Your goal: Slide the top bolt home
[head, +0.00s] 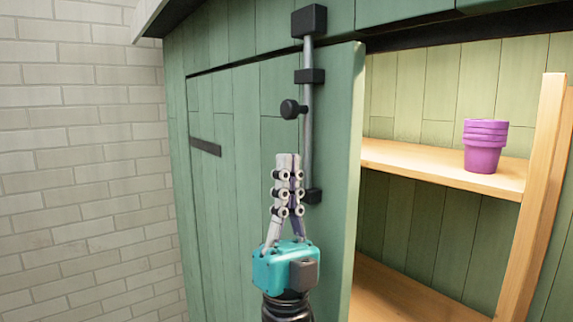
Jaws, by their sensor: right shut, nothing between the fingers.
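The top bolt (308,136) is a grey upright rod on the green door (240,140), near its right edge. A dark knob (290,109) sticks out to the left of the rod. Dark brackets hold the rod at mid-height (310,76) and at its lower end (313,196). The rod's upper end meets a dark block (309,20) above the door's top edge; how far it enters is hidden. My right gripper (288,160) points up, shut and empty, below the knob and in front of the door, left of the rod. My left gripper is out of view.
Right of the door the cupboard is open, with a wooden shelf (430,165) carrying stacked purple pots (484,146). A wooden post (535,200) stands at the right. A pale brick wall (80,150) is at the left. A dark strip (204,147) sits on the door.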

